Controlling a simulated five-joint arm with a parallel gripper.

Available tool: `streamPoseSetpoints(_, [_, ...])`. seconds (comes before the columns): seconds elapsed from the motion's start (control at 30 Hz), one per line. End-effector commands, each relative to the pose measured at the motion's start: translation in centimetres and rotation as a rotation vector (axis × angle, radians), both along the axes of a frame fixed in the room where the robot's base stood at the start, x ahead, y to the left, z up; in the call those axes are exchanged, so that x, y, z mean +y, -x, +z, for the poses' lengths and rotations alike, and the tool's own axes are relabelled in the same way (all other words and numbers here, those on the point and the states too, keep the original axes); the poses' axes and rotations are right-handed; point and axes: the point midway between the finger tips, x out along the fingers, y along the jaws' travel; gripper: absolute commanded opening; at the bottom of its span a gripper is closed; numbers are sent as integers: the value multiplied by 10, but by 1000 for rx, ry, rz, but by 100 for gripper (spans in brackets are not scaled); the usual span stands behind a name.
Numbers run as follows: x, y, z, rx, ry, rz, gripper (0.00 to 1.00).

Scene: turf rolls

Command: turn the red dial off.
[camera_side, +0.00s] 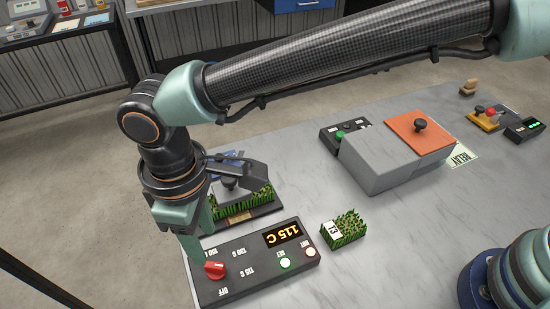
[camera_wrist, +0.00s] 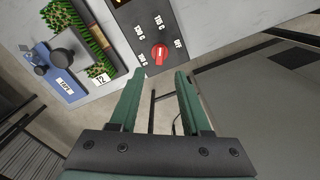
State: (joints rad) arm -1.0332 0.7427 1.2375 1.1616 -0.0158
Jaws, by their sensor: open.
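The red dial (camera_side: 214,270) sits at the near-left end of a black control panel (camera_side: 245,283), among marks for OFF, 115 C, 130 C and 150 C. The panel's display (camera_side: 283,233) reads 115 C, upside down in the side view. In the wrist view the dial (camera_wrist: 160,54) shows a pale line on its face; I cannot tell surely which mark it points to. My gripper (camera_side: 199,246) is just above and behind the dial in the side view. In the wrist view my gripper (camera_wrist: 160,75) is open and empty, its fingertips apart on either side below the dial.
A turf piece on a dark stand (camera_side: 245,213) is close behind the panel. A small turf block (camera_side: 343,229) lies to its right. A grey box with an orange top (camera_side: 420,135) stands farther right. The grey tabletop (camera_side: 400,235) is clear in front of it.

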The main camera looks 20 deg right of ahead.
Motion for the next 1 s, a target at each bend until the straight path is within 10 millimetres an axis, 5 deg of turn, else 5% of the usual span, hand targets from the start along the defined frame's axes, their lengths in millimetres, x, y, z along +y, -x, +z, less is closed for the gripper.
streamPoseSetpoints(0.4, [-1, 0, -74, 1, 2, -1, 48])
streamPoseSetpoints(0.9, [-1, 0, -89, 0, 0, -1, 48])
streamPoseSetpoints(1.0, [-1, 0, -89, 0, 0, -1, 9])
